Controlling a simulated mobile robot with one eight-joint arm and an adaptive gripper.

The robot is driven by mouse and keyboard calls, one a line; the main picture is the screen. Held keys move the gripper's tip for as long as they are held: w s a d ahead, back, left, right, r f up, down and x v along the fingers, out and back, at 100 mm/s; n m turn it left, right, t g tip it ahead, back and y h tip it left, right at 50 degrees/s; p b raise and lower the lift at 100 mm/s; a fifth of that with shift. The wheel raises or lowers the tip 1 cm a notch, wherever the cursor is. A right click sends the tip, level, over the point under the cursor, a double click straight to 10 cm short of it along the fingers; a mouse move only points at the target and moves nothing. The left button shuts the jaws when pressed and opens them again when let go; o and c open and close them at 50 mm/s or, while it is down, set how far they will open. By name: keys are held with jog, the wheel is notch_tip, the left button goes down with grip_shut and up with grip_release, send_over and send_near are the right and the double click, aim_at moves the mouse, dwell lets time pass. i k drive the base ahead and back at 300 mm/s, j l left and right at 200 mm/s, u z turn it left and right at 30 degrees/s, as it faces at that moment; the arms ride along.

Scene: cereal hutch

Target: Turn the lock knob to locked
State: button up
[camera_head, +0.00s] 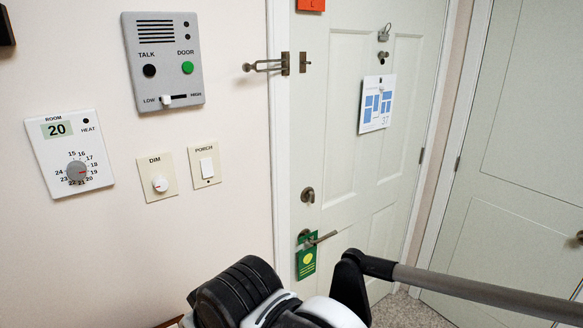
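The lock knob (307,195) is a small dark bronze thumbturn on a round plate, on the pale door (340,150) near its left edge. It sits above the door's lever handle (320,239). Its turning piece looks roughly upright, but it is too small to tell its exact angle or whether it is locked. Black and white parts of my own arm show at the bottom middle, below and in front of the lever. No gripper fingertips can be made out, and nothing of mine touches the knob.
A green hanger tag (306,263) hangs from the lever. A swing-bar latch (265,66) is higher up at the frame. The left wall holds an intercom (163,60), a thermostat (69,153), a dimmer (155,177) and a porch switch (205,164). Another door (520,150) stands at right.

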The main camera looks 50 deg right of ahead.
aim_at(311, 196)
jog(key=z, duration=2.05)
